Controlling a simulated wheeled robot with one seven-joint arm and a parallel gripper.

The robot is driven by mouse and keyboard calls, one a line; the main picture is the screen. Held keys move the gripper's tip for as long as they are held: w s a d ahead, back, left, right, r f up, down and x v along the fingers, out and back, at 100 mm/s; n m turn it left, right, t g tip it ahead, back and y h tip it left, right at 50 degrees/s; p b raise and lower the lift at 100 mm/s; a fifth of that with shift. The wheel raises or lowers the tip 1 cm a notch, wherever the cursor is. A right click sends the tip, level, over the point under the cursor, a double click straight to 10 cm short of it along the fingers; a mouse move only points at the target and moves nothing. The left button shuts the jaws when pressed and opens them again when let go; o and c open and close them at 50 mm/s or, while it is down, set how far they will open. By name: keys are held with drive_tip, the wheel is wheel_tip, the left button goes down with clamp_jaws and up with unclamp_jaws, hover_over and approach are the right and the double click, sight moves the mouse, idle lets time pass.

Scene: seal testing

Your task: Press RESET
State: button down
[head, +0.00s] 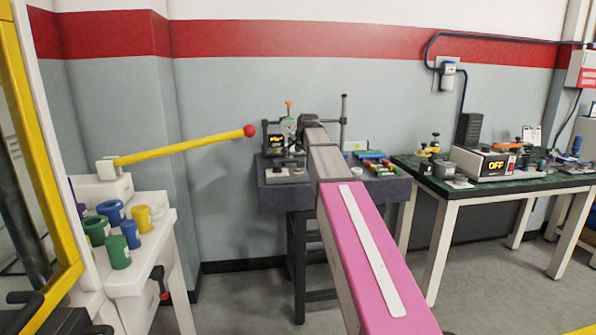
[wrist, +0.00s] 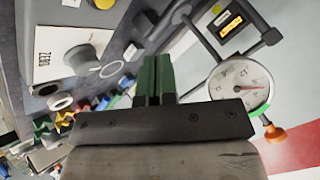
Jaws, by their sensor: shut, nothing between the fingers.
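My gripper (wrist: 156,80) shows in the wrist view with its green fingers together and nothing between them. In the head view my own arm hides it. In the wrist view, a grey round button (wrist: 80,58) sits on a white plate (wrist: 48,78) left of my fingers, apart from them. The plate's lettering seems to read ZERO.
A round dial gauge (wrist: 240,86) with an orange knob (wrist: 275,133) is close right of my fingers. A small lit display (wrist: 230,22) is beyond it. The dark bench (head: 283,197) is ahead. A box reading OFF (head: 484,163) stands on the right table.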

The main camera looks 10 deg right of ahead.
drive_tip(key=shift+f, duration=2.75)
drive_tip(key=shift+f, duration=0.4)
drive_tip(key=shift+f, duration=0.4)
idle(0.7)
drive_tip(key=shift+r, duration=0.8)
drive_tip(key=shift+r, duration=2.5)
